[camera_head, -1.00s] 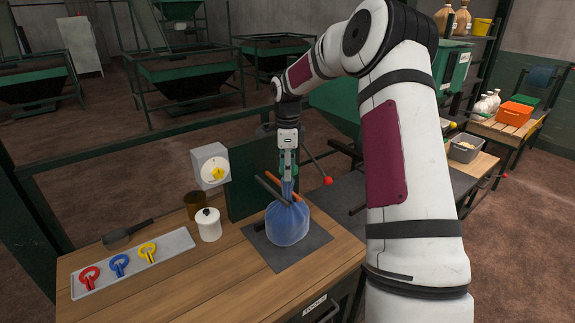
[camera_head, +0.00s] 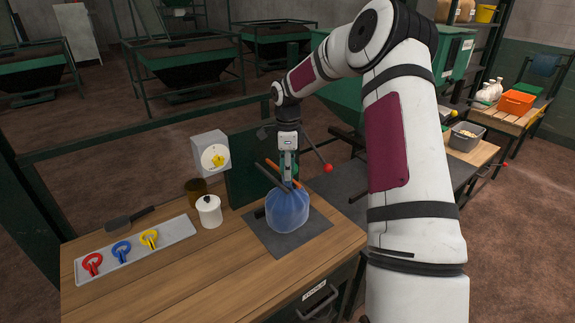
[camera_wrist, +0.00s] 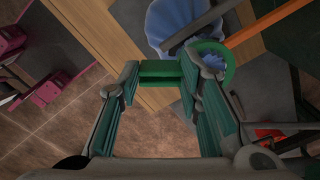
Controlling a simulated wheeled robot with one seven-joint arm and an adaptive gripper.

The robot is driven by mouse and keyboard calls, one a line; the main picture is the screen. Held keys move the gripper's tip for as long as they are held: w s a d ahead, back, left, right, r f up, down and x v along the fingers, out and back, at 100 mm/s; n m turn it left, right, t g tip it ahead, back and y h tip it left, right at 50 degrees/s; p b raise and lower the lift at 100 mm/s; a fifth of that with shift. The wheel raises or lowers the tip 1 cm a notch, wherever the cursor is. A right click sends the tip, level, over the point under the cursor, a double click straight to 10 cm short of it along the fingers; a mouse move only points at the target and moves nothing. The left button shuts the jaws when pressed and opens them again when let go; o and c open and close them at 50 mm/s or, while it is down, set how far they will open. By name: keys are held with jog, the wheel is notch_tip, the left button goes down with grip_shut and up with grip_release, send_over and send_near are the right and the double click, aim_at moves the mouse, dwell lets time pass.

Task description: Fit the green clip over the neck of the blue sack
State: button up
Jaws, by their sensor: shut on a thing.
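The blue sack (camera_head: 287,212) sits upright on a dark mat, its gathered neck between a black bar (camera_head: 268,178) and an orange bar (camera_head: 273,166). My gripper (camera_head: 288,176) points down over the neck. In the wrist view my gripper (camera_wrist: 160,80) is shut on the green clip (camera_wrist: 160,72), held by its block-like handle. The clip's ring (camera_wrist: 231,66) reaches right, with blue neck folds (camera_wrist: 208,50) showing inside its outline. The sack's body also shows at the top (camera_wrist: 172,22). How far down the neck the ring sits is partly hidden.
A tray (camera_head: 178,236) at left holds red (camera_head: 92,264), blue (camera_head: 121,250) and yellow (camera_head: 149,239) clips. A white lidded jar (camera_head: 208,211), a brown pot (camera_head: 196,190) and a dial box (camera_head: 212,156) stand left of the sack. A red-ended lever (camera_head: 327,168) is close right of my gripper.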

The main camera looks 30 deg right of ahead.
jog(key=shift+f+b, duration=0.4)
jog(key=shift+f, duration=1.55)
jog(key=shift+f, duration=0.1)
jog(key=o, duration=0.9)
jog(key=shift+d, duration=0.1)
jog(key=shift+c, duration=0.3)
jog(key=o, duration=0.5)
